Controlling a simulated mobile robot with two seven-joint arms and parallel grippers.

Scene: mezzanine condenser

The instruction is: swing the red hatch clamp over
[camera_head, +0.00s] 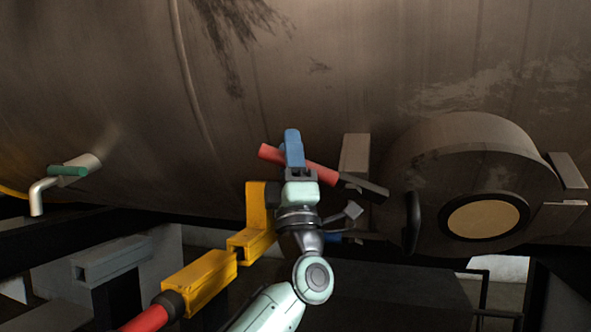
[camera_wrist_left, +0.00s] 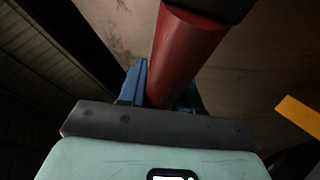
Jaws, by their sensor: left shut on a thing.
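The red hatch clamp (camera_head: 322,173) is a red bar that slants down to the right, joined to a dark metal bracket (camera_head: 364,187) beside the round hatch. My left gripper (camera_head: 293,150), with blue fingers, is shut around the red bar between its free left end and the bracket. In the left wrist view the red bar (camera_wrist_left: 184,55) runs between the blue fingers (camera_wrist_left: 162,92) and ends in a dark part at the top. The fingers hide part of the bar. My right gripper is not in view.
The round hatch (camera_head: 455,150) with a pale yellow disc (camera_head: 485,218) protrudes from the large brown tank (camera_head: 330,60). A yellow jointed piece (camera_head: 205,280) with a red end is close left of my wrist. A tap with a green handle (camera_head: 68,170) is at far left.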

